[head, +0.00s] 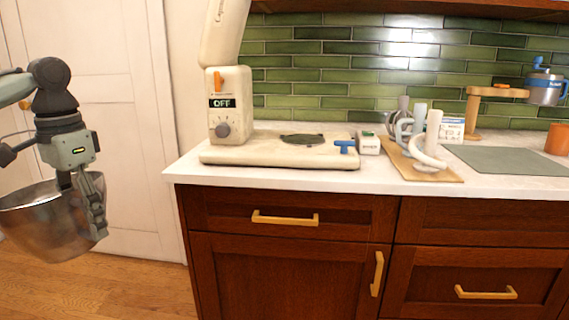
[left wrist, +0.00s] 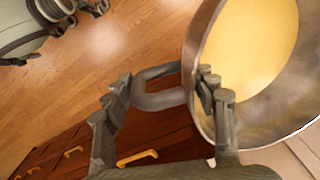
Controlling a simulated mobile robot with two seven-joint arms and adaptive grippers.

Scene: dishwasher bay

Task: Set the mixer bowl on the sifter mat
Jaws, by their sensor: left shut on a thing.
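The mixer bowl (head: 42,222) is shiny metal and hangs in the air at the far left, left of the counter and above the wood floor. My left gripper (head: 88,200) is shut on it. In the left wrist view the fingers (left wrist: 165,95) are around the bowl's grey loop handle (left wrist: 155,82). A pale yellow content shows inside the bowl (left wrist: 308,105). A flat grey-green mat (head: 508,161), apparently the sifter mat, lies bare on the counter at the right. My right gripper is not in view.
The cream mixer (head: 230,105) with its base, its screen reading OFF, stands at the counter's left end. A wooden board (head: 425,170) with whisk-like attachments sits left of the mat. A wooden stand (head: 474,110) holds a blue-topped metal sifter (head: 545,90); an orange cup (head: 557,139) is at the right edge.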

